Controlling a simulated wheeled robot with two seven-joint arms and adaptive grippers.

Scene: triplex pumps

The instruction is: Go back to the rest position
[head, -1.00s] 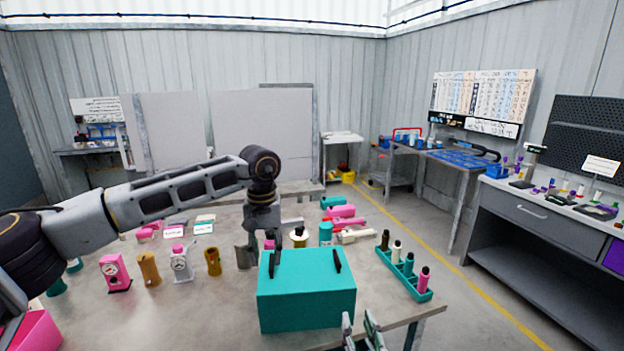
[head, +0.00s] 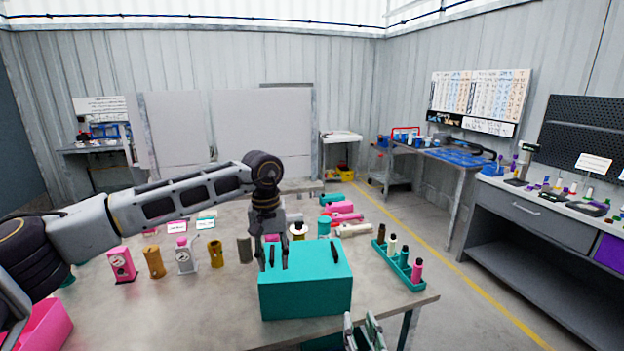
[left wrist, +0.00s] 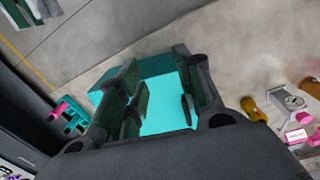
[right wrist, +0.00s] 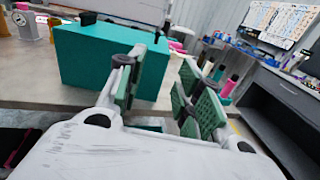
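A teal box (head: 310,290) with dark upright pieces on its top stands at the table's front edge. My left gripper (head: 275,262) points down at the left part of the box's top. In the left wrist view its fingers (left wrist: 160,100) are apart, with the teal top showing between and beyond them; I cannot tell whether they touch it. My right gripper (head: 364,330) is low in front of the table edge, right of the box. In the right wrist view its fingers (right wrist: 160,90) are apart and empty, with the box beyond to the left.
The table (head: 180,310) carries a pink gauge-like part (head: 121,264), brass cylinders and more parts left of and behind the box. A teal rack (head: 400,270) with several bottles stands at the right edge. A pink bin (head: 40,328) is at lower left. Floor is clear to the right.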

